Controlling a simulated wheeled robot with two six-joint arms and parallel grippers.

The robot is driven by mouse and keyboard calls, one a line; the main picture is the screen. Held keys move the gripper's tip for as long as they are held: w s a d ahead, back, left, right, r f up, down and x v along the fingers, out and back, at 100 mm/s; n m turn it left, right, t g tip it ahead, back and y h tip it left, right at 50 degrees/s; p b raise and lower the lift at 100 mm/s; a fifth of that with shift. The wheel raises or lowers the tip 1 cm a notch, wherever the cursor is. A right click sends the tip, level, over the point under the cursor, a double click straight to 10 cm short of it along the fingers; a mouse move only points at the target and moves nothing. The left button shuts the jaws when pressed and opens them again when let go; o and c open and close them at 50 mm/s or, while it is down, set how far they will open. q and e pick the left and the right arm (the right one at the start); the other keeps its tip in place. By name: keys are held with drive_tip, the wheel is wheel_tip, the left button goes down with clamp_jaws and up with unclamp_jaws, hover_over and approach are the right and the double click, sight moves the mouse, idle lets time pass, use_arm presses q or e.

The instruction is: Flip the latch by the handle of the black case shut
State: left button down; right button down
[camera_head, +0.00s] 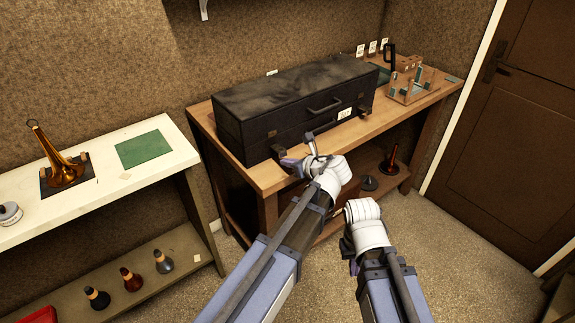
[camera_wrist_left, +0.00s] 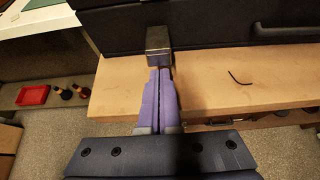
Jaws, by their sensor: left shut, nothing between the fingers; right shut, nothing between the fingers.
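The black case (camera_head: 300,100) lies closed on the wooden bench, its carrying handle (camera_head: 323,104) on the front face; part of the handle also shows in the left wrist view (camera_wrist_left: 285,31). A dark metal latch block (camera_wrist_left: 158,40) sticks out low on the case front, left of the handle. My left gripper (camera_head: 288,162) is shut and empty at the case front; in the left wrist view its fingertips (camera_wrist_left: 160,72) are right at the block's near end, contact unclear. My right gripper (camera_head: 362,212) is lower right, away from the case, its fingers largely hidden.
A wooden stand (camera_head: 412,90) is right of the case on the bench (camera_head: 260,178). A thin dark curved piece (camera_wrist_left: 240,78) lies on the bench front. A white table (camera_head: 110,195) with a brass horn bell (camera_head: 62,168) and green mat (camera_head: 145,149) is at left.

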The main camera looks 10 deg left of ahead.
sight(283, 151)
use_arm(q)
drive_tip(key=shift+r, duration=0.1)
drive_tip(key=shift+r+p, duration=0.3)
drive_tip(key=shift+p, duration=0.45)
drive_tip(key=shift+r+g+h+p, duration=0.65)
drive_tip(key=shift+g+h+p, duration=0.2)
drive_tip(key=shift+p, duration=1.3)
drive_tip(key=r+g+h+p, duration=0.1)
drive_tip(key=p, duration=0.2)
drive_tip(key=r+g+h+p, duration=0.1)
drive_tip(key=r+h+p, duration=0.1)
drive_tip(key=p, duration=0.2)
drive_tip(key=w+a+r+g+h+p, duration=0.1)
drive_tip(key=g+h+p, duration=0.1)
drive_tip(key=p, duration=0.1)
drive_tip(key=shift+r+p, duration=0.15)
drive_tip(key=shift+p, duration=0.25)
drive_tip(key=shift+w+a+r+g+h+p, duration=0.25)
drive_tip(key=shift+r+g+h+p, duration=0.15)
drive_tip(key=shift+h+p, duration=0.35)
drive_tip(key=shift+w+a+r+g+h+p, duration=0.2)
drive_tip(key=shift+a+r+g+h+p, duration=0.2)
drive_tip(key=shift+g+h+p, duration=0.25)
drive_tip(key=shift+w+a+r, duration=0.1)
drive_tip(key=shift+w+a, duration=0.05)
drive_tip(key=shift+a, duration=0.1)
